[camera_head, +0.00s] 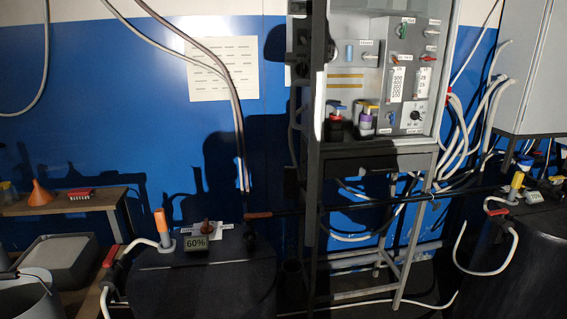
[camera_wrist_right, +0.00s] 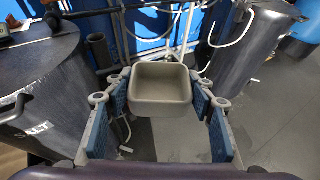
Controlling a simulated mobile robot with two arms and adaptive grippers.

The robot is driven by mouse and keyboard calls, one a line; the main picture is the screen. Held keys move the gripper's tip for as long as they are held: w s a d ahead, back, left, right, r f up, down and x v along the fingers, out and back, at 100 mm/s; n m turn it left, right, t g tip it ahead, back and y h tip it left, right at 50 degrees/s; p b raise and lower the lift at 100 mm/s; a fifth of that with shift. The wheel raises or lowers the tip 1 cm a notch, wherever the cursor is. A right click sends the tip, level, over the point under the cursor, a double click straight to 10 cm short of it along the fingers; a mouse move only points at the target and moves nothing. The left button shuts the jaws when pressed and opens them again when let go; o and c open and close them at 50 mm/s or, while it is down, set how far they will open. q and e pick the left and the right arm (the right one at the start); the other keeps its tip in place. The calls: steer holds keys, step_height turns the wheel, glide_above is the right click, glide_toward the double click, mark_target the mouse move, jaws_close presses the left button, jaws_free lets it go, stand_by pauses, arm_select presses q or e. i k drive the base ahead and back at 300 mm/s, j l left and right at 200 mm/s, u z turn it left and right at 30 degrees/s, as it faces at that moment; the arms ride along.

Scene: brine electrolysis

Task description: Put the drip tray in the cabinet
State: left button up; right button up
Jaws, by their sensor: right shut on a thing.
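My right gripper (camera_wrist_right: 159,83) shows in the right wrist view with a blue-padded finger on each side of the drip tray. It is shut on the drip tray (camera_wrist_right: 160,112), a small grey-beige rectangular tray with an empty inside, held upright with its open side up. The cabinet (camera_head: 352,95) is a light grey open-fronted case on a grey metal stand in the head view. What looks like its door (camera_head: 317,75) stands edge-on at the left. Neither gripper shows in the head view, and my left gripper is in no view.
In the cabinet are two bottles (camera_head: 367,122), one blue-capped and one yellow-capped, and a control panel (camera_head: 412,75). Dark tanks (camera_head: 200,285) stand left and right (camera_head: 515,260). Hoses (camera_head: 450,150) hang at the right. A wooden shelf (camera_head: 100,200) is at the left.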

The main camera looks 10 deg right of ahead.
mark_target(403, 139)
steer(key=i+l, duration=0.1)
steer(key=l, duration=0.3)
steer(key=i+l, duration=0.1)
steer(key=l, duration=0.25)
steer(key=i+l, duration=0.15)
steer(key=l, duration=0.25)
steer(key=i+l, duration=0.1)
steer(key=l, duration=0.3)
steer(key=i+l, duration=0.1)
steer(key=l, duration=0.25)
steer(key=i+l, duration=0.1)
steer(key=l, duration=0.3)
steer(key=i+u, duration=0.05)
